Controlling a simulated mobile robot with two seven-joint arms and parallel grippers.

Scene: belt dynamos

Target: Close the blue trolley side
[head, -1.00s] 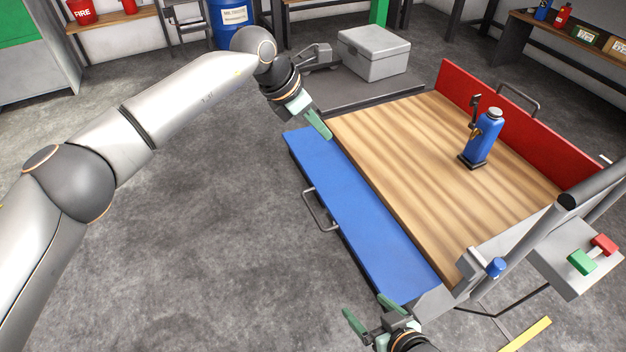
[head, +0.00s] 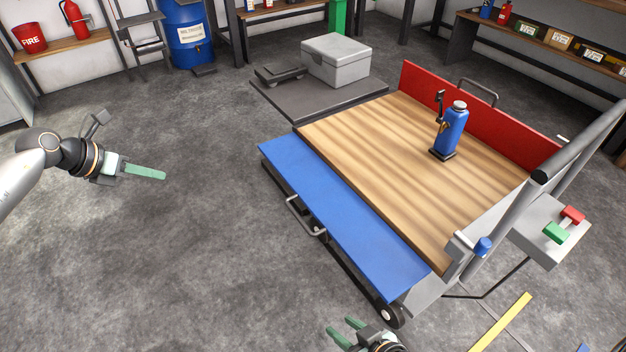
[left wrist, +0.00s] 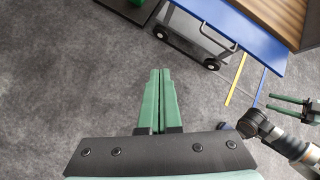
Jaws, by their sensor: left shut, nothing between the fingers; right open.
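The blue trolley side (head: 340,205) is folded down, lying roughly flat and out from the near left edge of the wooden trolley deck (head: 400,165). A grey handle (head: 305,217) is on its outer edge. The blue side also shows at the top of the left wrist view (left wrist: 245,35). My left gripper (head: 164,175) is shut and empty, left of the trolley and well apart from the blue side. Its fingers also show in the left wrist view (left wrist: 160,75). My right gripper (head: 340,327) is open and empty, below the blue side's near end and apart from it.
The red side (head: 475,115) stands upright at the far edge. A blue bottle-like jack (head: 450,130) stands on the deck. A grey box (head: 335,60) sits on a dark platform behind the trolley. Bare floor (head: 170,270) lies to the left.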

